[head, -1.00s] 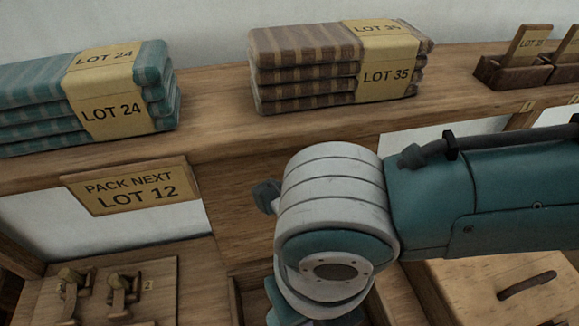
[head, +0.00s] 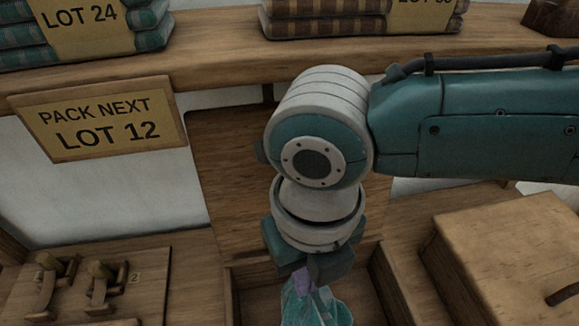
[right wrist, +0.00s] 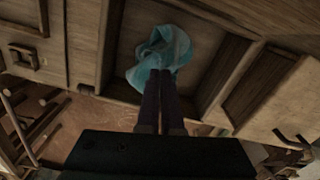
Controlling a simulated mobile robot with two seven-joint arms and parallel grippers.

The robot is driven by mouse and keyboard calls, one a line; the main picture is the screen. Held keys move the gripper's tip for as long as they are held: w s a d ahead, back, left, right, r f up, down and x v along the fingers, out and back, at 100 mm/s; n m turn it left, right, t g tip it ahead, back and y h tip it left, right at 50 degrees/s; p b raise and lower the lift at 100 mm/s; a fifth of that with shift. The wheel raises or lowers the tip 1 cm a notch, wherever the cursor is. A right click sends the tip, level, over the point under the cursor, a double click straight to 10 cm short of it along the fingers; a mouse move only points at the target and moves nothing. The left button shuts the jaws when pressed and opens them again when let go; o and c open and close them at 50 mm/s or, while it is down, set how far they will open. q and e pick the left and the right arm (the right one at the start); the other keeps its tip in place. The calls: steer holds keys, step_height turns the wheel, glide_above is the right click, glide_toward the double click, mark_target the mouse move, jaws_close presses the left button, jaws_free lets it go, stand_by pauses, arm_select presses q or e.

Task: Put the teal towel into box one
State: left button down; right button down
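The teal towel (head: 312,306) hangs bunched below my right gripper (head: 308,272) at the bottom of the head view. In the right wrist view the towel (right wrist: 162,52) is crumpled at the tips of my right gripper (right wrist: 163,72), whose fingers are close together on it. An open wooden box (head: 378,262) lies under and around the towel in the head view; its outline (right wrist: 108,55) also shows behind the towel in the right wrist view. No number on this box is readable. I cannot tell whether the towel touches its floor. My left gripper is out of view.
A sign reading "PACK NEXT LOT 12" (head: 98,120) hangs under a wooden shelf (head: 210,58). Folded cloth stacks, LOT 24 (head: 148,22) and a brown one (head: 310,18), lie above. A handled wooden block (head: 500,250) stands right; a pegged board (head: 140,300) marked 2 lies left.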

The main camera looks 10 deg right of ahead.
step_height(320, 180, down, 8)
steer(key=s+b, duration=0.3)
steer(key=b, duration=0.1)
steer(key=shift+r, duration=0.15)
steer(key=c, duration=1)
jaws_free()
steer(key=shift+w, duration=0.1)
steer(key=o, duration=1)
steer(key=shift+r, duration=0.1)
step_height(320, 180, up, 5)
steer(key=p, duration=0.5)
steer(key=shift+r, duration=0.2)
